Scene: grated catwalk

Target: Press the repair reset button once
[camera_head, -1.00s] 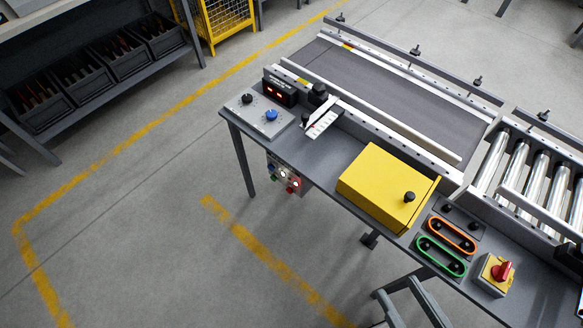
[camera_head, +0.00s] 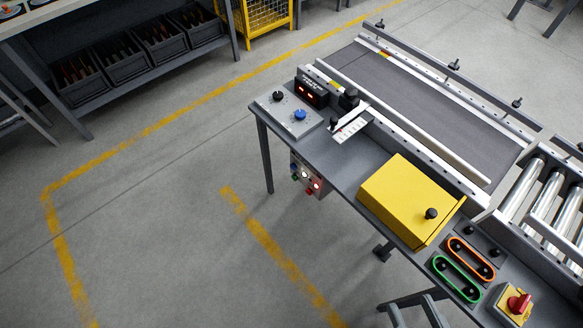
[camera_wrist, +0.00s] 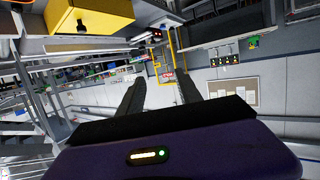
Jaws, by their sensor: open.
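A workbench with a conveyor (camera_head: 440,120) carries several controls in the head view. A round blue button (camera_head: 299,115) sits on a sloped grey panel (camera_head: 284,103), beside a black knob (camera_head: 277,96). A small control box (camera_head: 306,176) with green, white and red buttons hangs under the bench's left end. No readable label shows which one is the repair reset button. My gripper (camera_wrist: 160,86) shows in the wrist view, with its two dark fingers apart and nothing between them. It is not in the head view.
A yellow box (camera_head: 402,196) with a black knob stands on the bench. A shelf with dark bins (camera_head: 127,66) stands at the upper left. Open floor lies left of the bench.

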